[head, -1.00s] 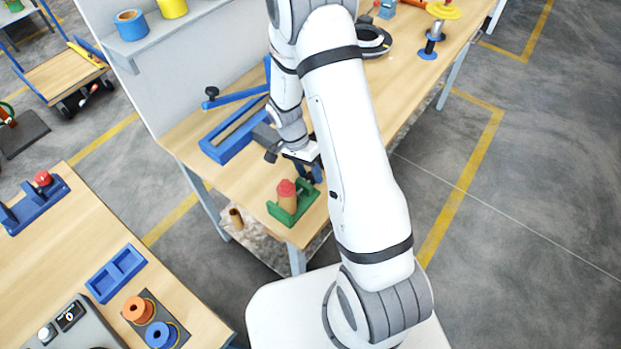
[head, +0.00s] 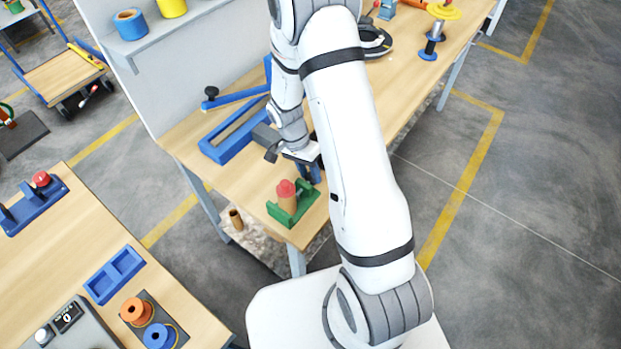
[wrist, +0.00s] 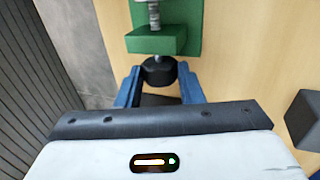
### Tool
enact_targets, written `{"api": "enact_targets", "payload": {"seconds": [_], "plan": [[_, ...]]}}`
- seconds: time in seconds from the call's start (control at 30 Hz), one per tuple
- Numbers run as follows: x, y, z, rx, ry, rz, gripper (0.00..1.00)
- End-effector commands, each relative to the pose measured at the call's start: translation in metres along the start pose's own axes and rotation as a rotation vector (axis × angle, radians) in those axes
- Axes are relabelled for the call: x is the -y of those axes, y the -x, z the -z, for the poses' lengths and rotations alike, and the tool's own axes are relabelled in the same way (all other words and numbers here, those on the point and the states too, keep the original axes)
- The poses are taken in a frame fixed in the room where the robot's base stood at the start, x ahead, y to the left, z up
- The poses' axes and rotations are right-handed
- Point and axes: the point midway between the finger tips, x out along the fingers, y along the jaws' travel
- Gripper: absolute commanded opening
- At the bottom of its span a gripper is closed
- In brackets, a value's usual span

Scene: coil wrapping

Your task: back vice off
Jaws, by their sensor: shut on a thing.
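The green vice (head: 303,199) stands at the near end of the long wooden bench. A tan cylinder with a red top (head: 287,196) stands in it. In the wrist view the vice's green block (wrist: 157,41) shows with a grey screw (wrist: 154,12) and a black knob (wrist: 158,71). My gripper (wrist: 160,73) has its two blue fingers on either side of the knob, shut on it. In the head view my gripper (head: 314,174) is just behind the vice, and the knob is hidden there.
A blue slotted frame (head: 228,143) lies on the bench to the left of my wrist. A dark grey block (wrist: 304,119) sits at the right edge of the wrist view. A nearer table (head: 75,245) holds a blue tray (head: 115,273) and spools.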

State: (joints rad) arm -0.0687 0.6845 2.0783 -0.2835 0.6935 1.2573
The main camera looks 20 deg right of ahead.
Motion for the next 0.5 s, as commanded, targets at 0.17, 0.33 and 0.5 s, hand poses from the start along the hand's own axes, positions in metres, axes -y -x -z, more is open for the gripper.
{"api": "enact_targets", "payload": {"seconds": [0.17, 0.33, 0.5], "plan": [[-0.002, -0.0036, 0.0002, 0.0, -0.003, 0.097, 0.19], [-0.0036, -0.0009, 0.0002, 0.0, -0.001, 0.149, 0.19], [-0.0037, -0.0005, 0.0, 0.0, 0.0, 0.148, 0.19]]}}
